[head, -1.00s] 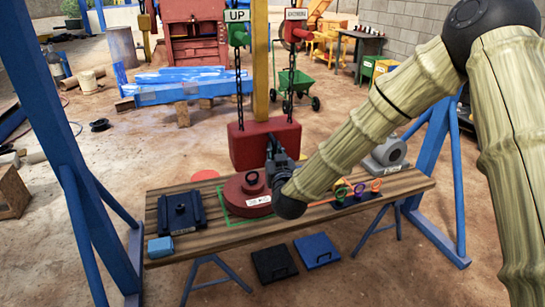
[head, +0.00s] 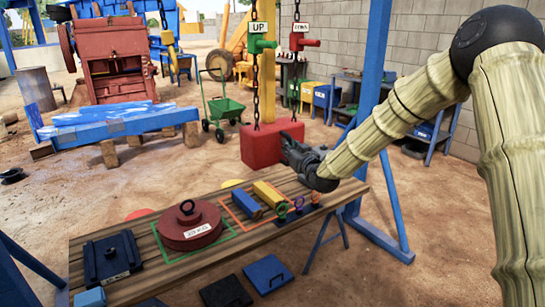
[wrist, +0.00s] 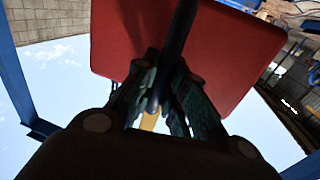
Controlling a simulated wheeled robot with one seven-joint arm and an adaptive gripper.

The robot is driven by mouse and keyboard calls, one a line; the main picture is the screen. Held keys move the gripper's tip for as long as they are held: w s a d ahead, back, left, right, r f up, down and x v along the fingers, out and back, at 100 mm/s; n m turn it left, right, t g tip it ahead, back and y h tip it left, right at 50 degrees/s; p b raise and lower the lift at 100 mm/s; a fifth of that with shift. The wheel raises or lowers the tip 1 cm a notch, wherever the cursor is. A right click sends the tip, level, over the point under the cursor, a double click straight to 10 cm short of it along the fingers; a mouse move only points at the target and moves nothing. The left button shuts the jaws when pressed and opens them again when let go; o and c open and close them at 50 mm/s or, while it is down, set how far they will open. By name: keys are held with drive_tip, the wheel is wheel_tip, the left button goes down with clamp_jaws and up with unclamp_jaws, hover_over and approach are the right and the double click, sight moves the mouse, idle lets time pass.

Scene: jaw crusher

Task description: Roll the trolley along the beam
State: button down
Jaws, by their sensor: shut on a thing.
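The trolley and the beam's top are out of view above. A red block (head: 272,147) hangs behind the workbench, below a yellow vertical bar (head: 264,80). Two chains hang by it, one with a green "UP" handle (head: 258,44), one with a red handle (head: 304,43) whose tag looks like "DOWN". My gripper (head: 290,148) is at the right front of the block. In the wrist view, my gripper (wrist: 160,105) is shut on a dark rod (wrist: 178,35) in front of the red block (wrist: 225,50). The rod's far end is unclear.
The workbench (head: 130,290) holds a red round weight (head: 190,232), a black case (head: 112,258), and blue and yellow bars. A blue frame leg (head: 372,90) stands to the right. Open sandy ground lies behind the bench.

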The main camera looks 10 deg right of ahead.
drive_tip(key=shift+w+d, duration=0.2)
drive_tip(key=shift+d, duration=0.3)
drive_tip(key=shift+w+d, duration=0.15)
drive_tip(key=shift+d, duration=0.3)
drive_tip(key=c, duration=1.5)
unclamp_jaws()
drive_tip(key=shift+o, duration=0.2)
drive_tip(key=s+d, duration=0.2)
drive_tip(key=s, duration=0.9)
drive_tip(key=shift+s+d, duration=0.15)
drive_tip(key=shift+s, duration=0.25)
